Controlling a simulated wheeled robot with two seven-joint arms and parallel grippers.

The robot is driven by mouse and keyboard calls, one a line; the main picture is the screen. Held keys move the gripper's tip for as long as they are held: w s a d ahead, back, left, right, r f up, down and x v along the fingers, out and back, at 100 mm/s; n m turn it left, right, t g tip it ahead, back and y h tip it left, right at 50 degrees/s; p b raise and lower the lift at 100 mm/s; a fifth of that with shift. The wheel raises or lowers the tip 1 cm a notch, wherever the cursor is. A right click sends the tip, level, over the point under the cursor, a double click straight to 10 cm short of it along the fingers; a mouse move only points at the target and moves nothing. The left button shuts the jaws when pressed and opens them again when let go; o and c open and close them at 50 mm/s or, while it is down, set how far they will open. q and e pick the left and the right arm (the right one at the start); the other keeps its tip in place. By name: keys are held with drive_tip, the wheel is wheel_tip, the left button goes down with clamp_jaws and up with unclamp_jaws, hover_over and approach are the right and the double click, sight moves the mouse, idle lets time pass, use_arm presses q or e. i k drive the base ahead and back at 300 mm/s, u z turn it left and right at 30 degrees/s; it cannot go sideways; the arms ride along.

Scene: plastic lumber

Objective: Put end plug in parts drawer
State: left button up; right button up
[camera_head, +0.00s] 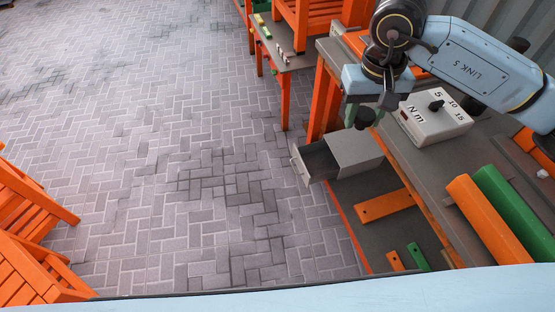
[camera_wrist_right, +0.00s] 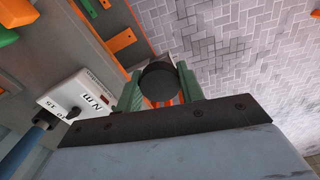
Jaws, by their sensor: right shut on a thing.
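The end plug (camera_wrist_right: 159,82) is a dark round cap. In the right wrist view it sits between the two green fingers of my right gripper (camera_wrist_right: 160,88), which is shut on it. In the head view the end plug (camera_head: 365,118) hangs below my right gripper (camera_head: 364,113), above the workbench edge. The parts drawer (camera_head: 318,162) is a grey drawer pulled out to the left from its grey housing (camera_head: 355,152). Its dark inside shows from above. The held plug is above and to the right of the drawer opening. My left gripper is not in view.
A white torque box (camera_head: 435,118) with a black knob stands on the bench right of the gripper. Orange and green planks (camera_head: 495,215) lie at the right. An orange strip (camera_head: 384,206) lies on the lower shelf. Orange chairs stand at the left; paved floor between is clear.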

sight(319, 172)
drive_tip(key=u, duration=0.9)
drive_tip(key=i, duration=1.95)
drive_tip(key=z, duration=2.4)
